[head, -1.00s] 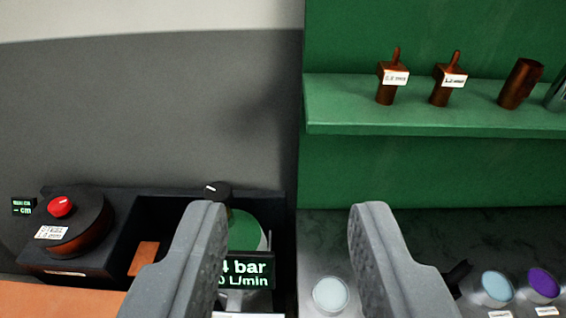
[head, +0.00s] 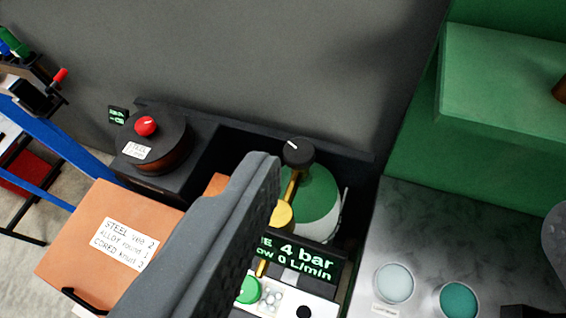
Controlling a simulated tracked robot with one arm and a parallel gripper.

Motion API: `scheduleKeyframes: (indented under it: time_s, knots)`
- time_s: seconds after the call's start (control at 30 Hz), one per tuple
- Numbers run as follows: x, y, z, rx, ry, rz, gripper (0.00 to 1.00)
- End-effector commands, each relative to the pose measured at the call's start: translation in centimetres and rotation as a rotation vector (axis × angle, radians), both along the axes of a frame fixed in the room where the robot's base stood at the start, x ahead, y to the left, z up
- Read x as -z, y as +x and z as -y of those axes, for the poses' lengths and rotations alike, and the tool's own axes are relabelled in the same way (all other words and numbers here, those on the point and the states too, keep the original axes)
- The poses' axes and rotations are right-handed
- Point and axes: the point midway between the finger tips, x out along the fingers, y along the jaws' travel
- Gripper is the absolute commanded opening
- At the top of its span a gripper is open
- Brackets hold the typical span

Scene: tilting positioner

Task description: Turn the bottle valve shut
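The bottle valve is a round black knob (head: 299,153) with a short white mark on top. It sits on a green and white gas bottle (head: 318,200) standing in a dark bay. Brass fittings (head: 281,214) run down in front of the bottle, partly hidden by a finger. A display (head: 300,262) below reads 4 bar and flow 0 L/min, its left end hidden. My gripper (head: 405,190) is open and empty. Its left finger is left of and nearer than the knob; the right finger is cut off by the right picture edge. Neither finger is seen touching the knob.
A wire spool (head: 165,155) with a red knob (head: 145,126) stands left of the bottle. An orange labelled cabinet (head: 90,230) is at front left. A grey bench top (head: 420,235) with coloured round pads is right, below a green shelf (head: 510,90).

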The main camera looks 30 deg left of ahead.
Motion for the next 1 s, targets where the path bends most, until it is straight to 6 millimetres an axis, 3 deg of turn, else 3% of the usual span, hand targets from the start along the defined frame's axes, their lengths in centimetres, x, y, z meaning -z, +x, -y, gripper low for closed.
scheduleKeyframes:
  time_s: [0.03,0.2,0.5,0.8,1.0]
  knots:
    - [0.3,1.6,-0.8,-0.021,-0.005,-0.037,0.79]
    - [2.8,5.9,-2.6,-0.081,-0.027,-0.154,0.79]
    - [8.4,12.3,-5.9,-0.175,-0.075,-0.353,0.79]
    - [15.3,16.7,-8.9,-0.253,-0.137,-0.549,0.79]
    - [19.2,18.1,-10.2,-0.287,-0.174,-0.649,0.79]
